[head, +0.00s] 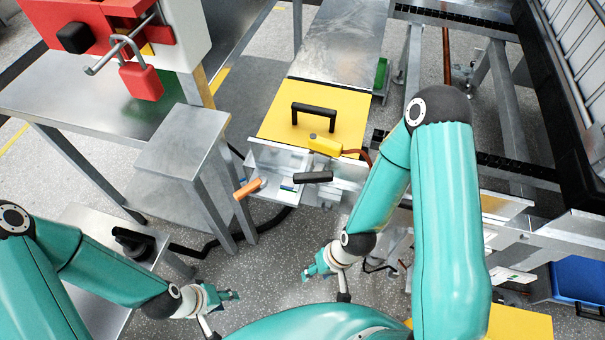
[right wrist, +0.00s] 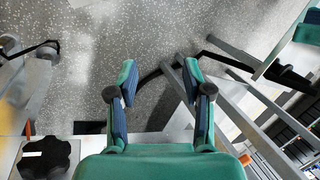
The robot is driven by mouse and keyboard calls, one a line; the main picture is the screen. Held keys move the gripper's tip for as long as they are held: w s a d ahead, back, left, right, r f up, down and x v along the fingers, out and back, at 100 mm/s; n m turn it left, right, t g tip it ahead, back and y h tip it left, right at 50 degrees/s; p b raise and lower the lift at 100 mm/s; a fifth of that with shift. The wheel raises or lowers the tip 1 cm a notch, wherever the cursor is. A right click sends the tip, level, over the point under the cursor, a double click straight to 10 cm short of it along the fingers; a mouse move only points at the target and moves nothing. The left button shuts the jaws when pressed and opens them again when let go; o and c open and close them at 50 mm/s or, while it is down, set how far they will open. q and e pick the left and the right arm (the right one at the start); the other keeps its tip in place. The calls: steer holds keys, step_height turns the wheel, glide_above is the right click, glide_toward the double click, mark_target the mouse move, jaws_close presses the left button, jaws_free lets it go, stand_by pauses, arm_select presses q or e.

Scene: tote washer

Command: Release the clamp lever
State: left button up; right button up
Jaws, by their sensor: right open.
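A lever with an orange grip (head: 247,188) sticks out at the front left of the metal housing below the yellow cover; it looks like the clamp lever. A black bar handle (head: 312,177) is to its right on the same front. My right gripper (head: 312,268) is low over the floor, in front of and below the housing, apart from both handles. Its fingers are spread with nothing between them in the right wrist view (right wrist: 157,88). My left gripper (head: 232,295) is lower left, away from the housing; its finger gap is too small to judge.
The yellow cover (head: 280,112) carries a black handle (head: 315,108) and a yellow connector (head: 325,145) with a cable. A metal stand (head: 180,140) is left of the housing. A red padlock (head: 141,82) hangs at upper left. A black knob (right wrist: 45,157) shows in the right wrist view.

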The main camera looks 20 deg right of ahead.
steer(key=s+a+n+g, duration=0.1)
steer(key=s+n+g, duration=0.1)
steer(key=s+n, duration=0.1)
steer(key=n+t+h, duration=0.3)
steer(key=n+h, duration=0.1)
steer(key=n, duration=1)
glide_toward(301, 176)
steer(key=f+b, duration=0.1)
steer(key=f, duration=0.5)
steer(key=w+f+b, duration=0.1)
steer(key=f, duration=0.3)
steer(key=shift+f+b, duration=0.1)
steer(key=shift+b, duration=0.2)
jaws_close()
